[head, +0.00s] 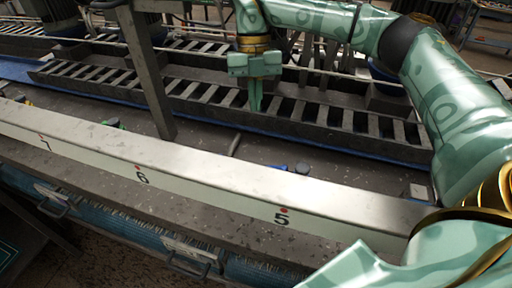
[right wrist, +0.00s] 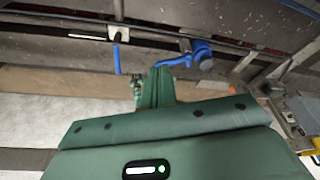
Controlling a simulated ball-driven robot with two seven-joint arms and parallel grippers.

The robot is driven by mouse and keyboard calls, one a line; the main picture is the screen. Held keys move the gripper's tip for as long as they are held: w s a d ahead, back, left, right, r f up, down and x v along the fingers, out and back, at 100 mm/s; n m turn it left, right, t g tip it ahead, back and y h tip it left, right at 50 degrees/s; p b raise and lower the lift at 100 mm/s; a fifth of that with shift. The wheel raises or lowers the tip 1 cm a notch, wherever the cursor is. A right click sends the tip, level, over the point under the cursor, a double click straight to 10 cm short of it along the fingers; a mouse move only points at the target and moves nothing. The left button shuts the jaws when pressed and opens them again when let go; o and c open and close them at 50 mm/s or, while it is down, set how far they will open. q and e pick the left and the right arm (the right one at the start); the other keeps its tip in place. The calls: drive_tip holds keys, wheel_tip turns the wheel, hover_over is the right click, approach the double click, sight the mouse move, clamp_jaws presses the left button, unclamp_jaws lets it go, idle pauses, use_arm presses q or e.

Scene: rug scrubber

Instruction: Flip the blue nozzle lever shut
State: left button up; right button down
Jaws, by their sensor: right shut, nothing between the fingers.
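The blue nozzle lever (right wrist: 176,60) shows in the right wrist view, joined to a rounded blue fitting (right wrist: 202,56) on a grey pipe. In the head view a small blue piece (head: 279,168) peeks over the far edge of the white rail, but most of it is hidden, so I cannot tell if it is the lever. My right gripper (head: 255,107) points down, shut and empty, above the slatted machine. In the right wrist view its fingertips (right wrist: 157,73) appear just below the lever; I cannot tell whether they touch it. My left gripper is not in view.
A white numbered rail (head: 190,170) runs across the front. A grey post (head: 148,75) stands left of my right gripper. Dark slatted racks (head: 200,92) lie behind. Another thin blue piece (right wrist: 116,59) hangs left of the fingertips in the right wrist view.

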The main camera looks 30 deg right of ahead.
drive_tip(key=x, duration=0.3)
drive_tip(key=s+p+x, duration=0.1)
drive_tip(key=x, duration=0.3)
drive_tip(key=s+a+p+x, duration=0.1)
drive_tip(key=x, duration=0.3)
drive_tip(key=shift+s+a+r, duration=0.1)
drive_tip(key=shift+s+r, duration=0.05)
drive_tip(key=shift+s, duration=0.05)
drive_tip(key=shift+s+a, duration=0.15)
drive_tip(key=shift+s, duration=0.35)
drive_tip(key=shift+w, duration=0.1)
